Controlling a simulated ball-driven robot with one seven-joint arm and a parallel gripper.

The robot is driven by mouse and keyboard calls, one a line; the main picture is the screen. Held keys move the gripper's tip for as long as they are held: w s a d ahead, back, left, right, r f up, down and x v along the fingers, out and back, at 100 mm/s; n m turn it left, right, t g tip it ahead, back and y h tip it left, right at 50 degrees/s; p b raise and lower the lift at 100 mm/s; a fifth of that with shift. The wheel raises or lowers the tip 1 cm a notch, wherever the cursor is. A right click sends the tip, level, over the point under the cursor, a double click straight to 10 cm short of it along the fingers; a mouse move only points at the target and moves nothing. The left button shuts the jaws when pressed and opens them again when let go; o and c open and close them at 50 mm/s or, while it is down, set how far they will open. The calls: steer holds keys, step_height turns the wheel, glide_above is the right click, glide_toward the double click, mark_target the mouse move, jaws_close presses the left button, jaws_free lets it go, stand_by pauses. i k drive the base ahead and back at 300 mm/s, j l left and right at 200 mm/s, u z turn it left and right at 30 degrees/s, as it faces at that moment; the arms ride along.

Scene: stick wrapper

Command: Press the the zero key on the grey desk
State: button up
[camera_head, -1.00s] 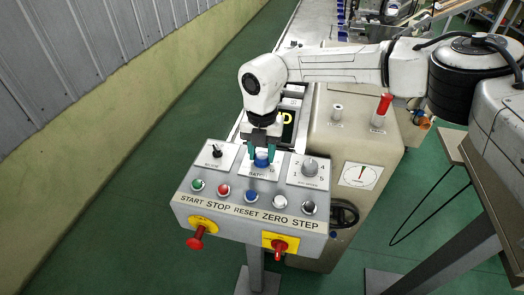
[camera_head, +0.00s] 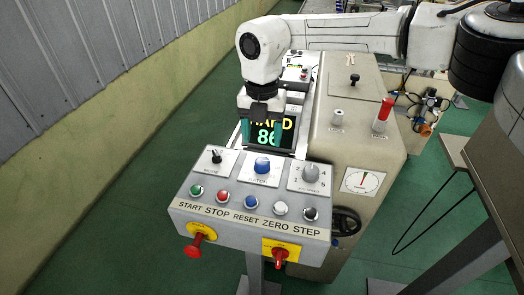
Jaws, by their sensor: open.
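The grey desk (camera_head: 240,228) is a sloped control panel with a row of push buttons above printed labels. The zero key (camera_head: 279,208) is the white button above the word ZERO, between the blue RESET button (camera_head: 250,202) and the black STEP button (camera_head: 310,214). My gripper (camera_head: 262,140) is open and empty, with teal fingers pointing down. It hangs beyond the panel's blue knob, in front of the display, apart from the zero key. Nothing covers the zero key.
The lit display (camera_head: 268,139) reads "HAND" and 86, partly hidden by my gripper. A blue knob (camera_head: 262,165), a toggle switch (camera_head: 216,157) and a numbered dial (camera_head: 311,173) stand behind the buttons. A red knob (camera_head: 195,246) and a red switch (camera_head: 279,256) stick out in front.

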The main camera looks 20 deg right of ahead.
mark_target(280, 206)
steer(key=k+l, duration=0.15)
steer(key=k, duration=0.35)
steer(key=k+l, duration=0.1)
steer(key=k, duration=0.4)
